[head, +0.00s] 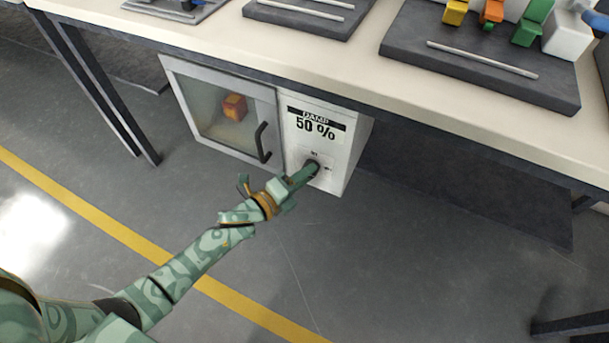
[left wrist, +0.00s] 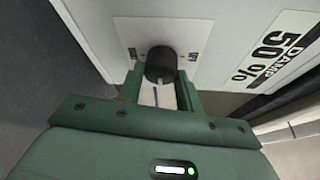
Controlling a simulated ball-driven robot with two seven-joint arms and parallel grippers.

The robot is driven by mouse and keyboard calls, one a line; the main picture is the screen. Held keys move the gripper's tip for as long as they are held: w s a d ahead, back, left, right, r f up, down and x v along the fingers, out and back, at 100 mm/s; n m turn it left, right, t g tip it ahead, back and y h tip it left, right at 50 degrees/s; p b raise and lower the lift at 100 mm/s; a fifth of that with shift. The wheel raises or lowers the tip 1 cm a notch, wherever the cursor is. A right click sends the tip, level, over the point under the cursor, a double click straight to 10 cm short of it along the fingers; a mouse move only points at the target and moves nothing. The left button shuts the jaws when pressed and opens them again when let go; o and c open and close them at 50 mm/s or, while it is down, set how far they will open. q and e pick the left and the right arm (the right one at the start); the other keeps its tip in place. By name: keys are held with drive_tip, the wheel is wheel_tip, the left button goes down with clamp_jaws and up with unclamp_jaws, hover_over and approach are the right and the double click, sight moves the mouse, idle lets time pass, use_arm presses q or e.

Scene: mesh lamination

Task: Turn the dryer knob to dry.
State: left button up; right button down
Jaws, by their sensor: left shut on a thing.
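The dryer (head: 345,165) is a white cabinet under the table, with a glass door (head: 225,110) on its left part. Its front panel reads "DAMP 50 %". The dark round dryer knob (left wrist: 161,64) sits low on the panel, with small marks beside it. My left gripper (head: 308,171) reaches the knob and is shut on it, hiding most of it in the head view. In the left wrist view my left gripper (left wrist: 162,88) has its green fingers at either side of the knob. My right gripper is not in view.
An orange block (head: 235,107) is behind the glass of the shut door, which has a black handle (head: 262,142). The table (head: 330,75) overhangs the dryer and carries dark trays. A table leg (head: 105,95) stands at left. The floor in front is clear.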

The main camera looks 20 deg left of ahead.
use_arm(q)
drive_tip(key=shift+f, duration=0.1)
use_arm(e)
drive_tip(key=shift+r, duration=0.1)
use_arm(q)
drive_tip(key=o, duration=1)
drive_tip(key=p+v, duration=0.5)
drive_tip(key=v, duration=1.1)
drive_tip(key=shift+s, duration=0.15)
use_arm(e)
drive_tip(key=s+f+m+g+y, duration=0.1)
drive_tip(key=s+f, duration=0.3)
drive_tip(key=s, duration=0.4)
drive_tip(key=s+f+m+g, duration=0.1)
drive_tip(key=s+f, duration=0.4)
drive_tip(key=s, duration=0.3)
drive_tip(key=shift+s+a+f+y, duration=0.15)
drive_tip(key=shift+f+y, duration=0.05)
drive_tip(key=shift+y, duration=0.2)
